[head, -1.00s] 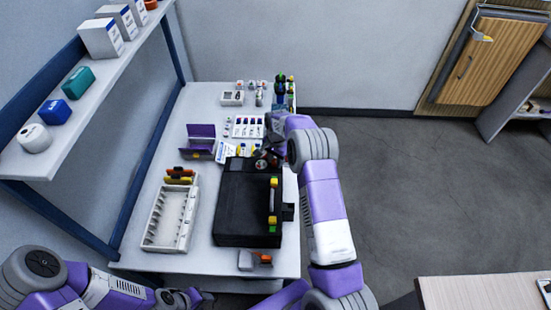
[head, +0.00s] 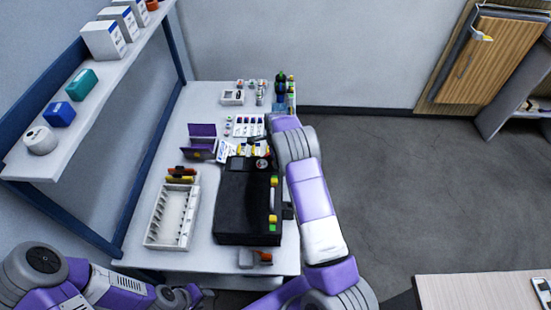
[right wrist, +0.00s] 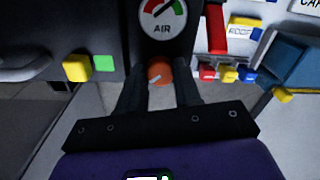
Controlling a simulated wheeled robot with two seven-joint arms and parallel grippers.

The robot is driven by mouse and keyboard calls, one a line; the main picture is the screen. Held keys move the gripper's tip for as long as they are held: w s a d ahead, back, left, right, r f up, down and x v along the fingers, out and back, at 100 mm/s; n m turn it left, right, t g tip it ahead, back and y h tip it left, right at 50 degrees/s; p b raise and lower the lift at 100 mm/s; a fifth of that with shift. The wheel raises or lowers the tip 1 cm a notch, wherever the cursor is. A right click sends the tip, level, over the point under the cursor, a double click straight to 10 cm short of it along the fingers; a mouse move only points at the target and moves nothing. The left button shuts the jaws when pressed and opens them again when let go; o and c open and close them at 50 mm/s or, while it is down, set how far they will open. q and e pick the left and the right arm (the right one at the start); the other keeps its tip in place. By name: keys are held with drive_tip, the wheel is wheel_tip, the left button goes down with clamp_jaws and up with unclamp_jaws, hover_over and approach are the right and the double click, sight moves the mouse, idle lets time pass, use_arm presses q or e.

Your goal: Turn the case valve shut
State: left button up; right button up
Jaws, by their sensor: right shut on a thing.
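The black case (head: 235,210) lies on the white bench, with a round gauge (head: 262,164) near its far right corner. In the right wrist view the gauge (right wrist: 162,18) is marked AIR, and the orange valve knob (right wrist: 158,70) with a pale pointer mark sits just below it. My right gripper (right wrist: 160,82) is shut on this knob, one dark finger on each side. In the head view the knob cannot be made out near my right arm. My left gripper (head: 190,297) is low at the bench's front left, away from the case; its jaws are too small to read.
A white slotted tray (head: 153,238) lies left of the case, with a purple open box (head: 202,130) behind it. Small coloured items and bottles (head: 281,90) crowd the far end. A grey and orange item (head: 248,258) sits at the front edge.

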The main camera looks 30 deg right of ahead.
drive_tip(key=shift+m, duration=0.3)
drive_tip(key=o, duration=1)
drive_tip(key=shift+o, duration=0.2)
drive_tip(key=shift+s+r+p, duration=0.1)
drive_tip(key=shift+r+p, duration=0.75)
drive_tip(key=shift+r, duration=2.95)
